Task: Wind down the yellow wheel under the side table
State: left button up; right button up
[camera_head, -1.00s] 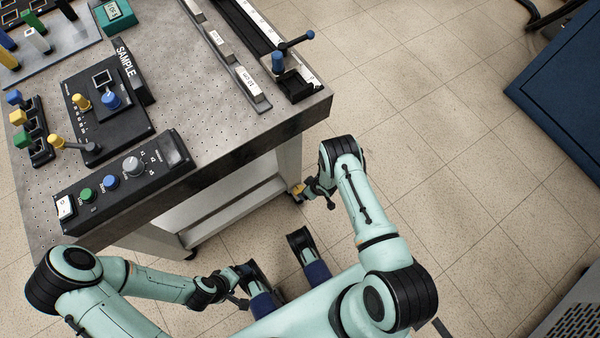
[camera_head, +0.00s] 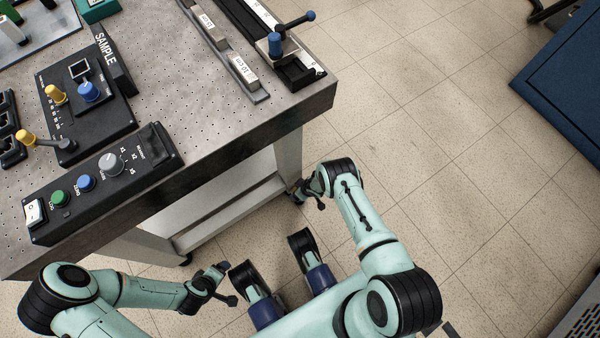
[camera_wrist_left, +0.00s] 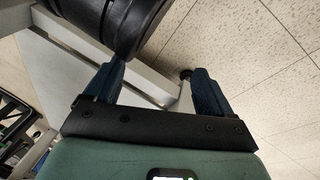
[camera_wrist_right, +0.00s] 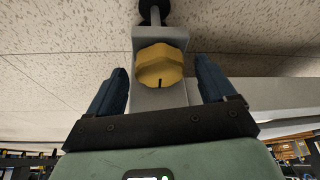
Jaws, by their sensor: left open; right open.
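The yellow wheel (camera_wrist_right: 160,66), a faceted knob with a dark mark, shows in the right wrist view on a grey bracket above a black caster (camera_wrist_right: 153,10). My right gripper (camera_wrist_right: 161,72) is open, with one dark blue finger on each side of the wheel and gaps between. In the head view the wheel is hidden by my right wrist at the foot of the table leg (camera_head: 289,155). My left gripper (camera_wrist_left: 156,68) is open and empty. It shows the table's lower frame and a caster (camera_wrist_left: 185,74) beyond its fingers.
The perforated side table (camera_head: 205,115) carries control boxes, a rail and a blue-handled clamp (camera_head: 276,45). Its low crossbar (camera_head: 230,212) runs beside my arms. A dark blue panel (camera_head: 560,80) stands at the right. The tiled floor (camera_head: 450,150) between is clear.

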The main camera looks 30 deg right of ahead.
jog(key=c, duration=1.1)
jog(key=shift+o, duration=0.2)
jog(key=shift+a+r+m+h+p, duration=0.1)
jog(key=shift+m+h+p, duration=0.2)
jog(key=shift+m+p, duration=0.4)
jog(key=shift+a+m+h, duration=0.1)
jog(key=shift+m+h, duration=0.3)
jog(key=shift+m, duration=1.4)
pick_arm(q)
jog(key=shift+w+d+r+t, duration=0.2)
jog(key=shift+w+r+t, duration=0.1)
jog(key=shift+w+r, duration=0.65)
pick_arm(e)
jog(key=shift+m+h, duration=0.4)
jog(key=shift+m, duration=0.1)
